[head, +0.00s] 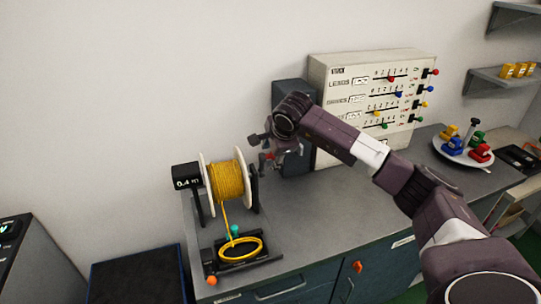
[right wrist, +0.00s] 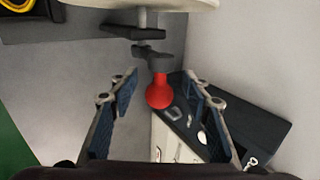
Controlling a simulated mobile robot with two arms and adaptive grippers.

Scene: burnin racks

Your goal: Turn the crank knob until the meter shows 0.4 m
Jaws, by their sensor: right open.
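The reel (head: 228,182) wound with yellow cable stands on the grey bench. The black meter (head: 186,182) at its left reads 0.4 m. The red crank knob (right wrist: 159,92) shows in the right wrist view, hanging from a dark crank arm (right wrist: 153,57) on the reel's shaft. My right gripper (right wrist: 161,88) is open, with one finger on each side of the knob and visible gaps between. In the head view my right gripper (head: 265,150) is beside the reel's right flange, and it partly covers the crank. My left gripper is not in view.
Yellow cable runs down to a coil (head: 238,249) on a black tray by a green peg (head: 234,231). A panel with coloured sliders (head: 345,70) stands behind my right arm. A white plate (head: 443,152) with coloured pieces sits at the right.

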